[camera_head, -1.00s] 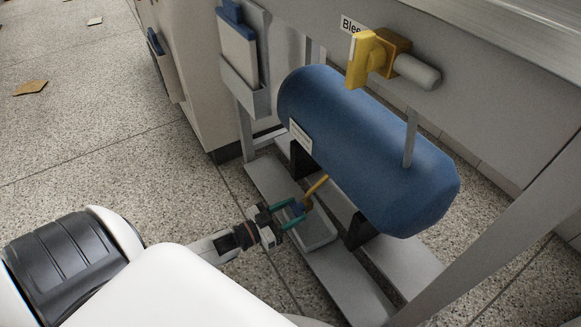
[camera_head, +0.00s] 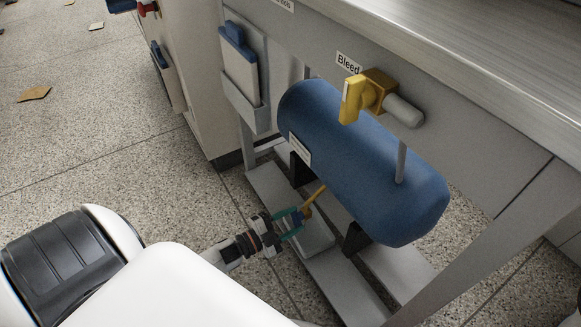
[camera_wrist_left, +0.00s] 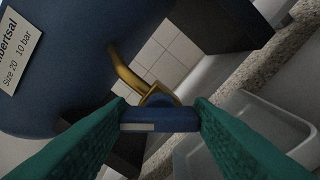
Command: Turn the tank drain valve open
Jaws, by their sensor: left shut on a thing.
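The blue tank (camera_head: 365,165) lies on its side on a grey frame under the bench. The drain valve hangs below it: a brass pipe and body (camera_head: 307,211) with a blue handle (camera_head: 296,219). In the left wrist view the blue handle (camera_wrist_left: 158,118) sits between the two green fingers, below the brass fitting (camera_wrist_left: 155,93). My left gripper (camera_head: 291,224) is shut on the blue handle; the left wrist view shows its fingers (camera_wrist_left: 158,125) at both ends of the handle. My right gripper is in neither view.
A grey tray (camera_head: 318,238) lies beneath the valve. A yellow valve labelled Bleed (camera_head: 358,97) is mounted above the tank. A grey frame leg (camera_head: 490,235) stands at right, and a clipboard holder (camera_head: 243,75) hangs at left. Speckled floor is open at left.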

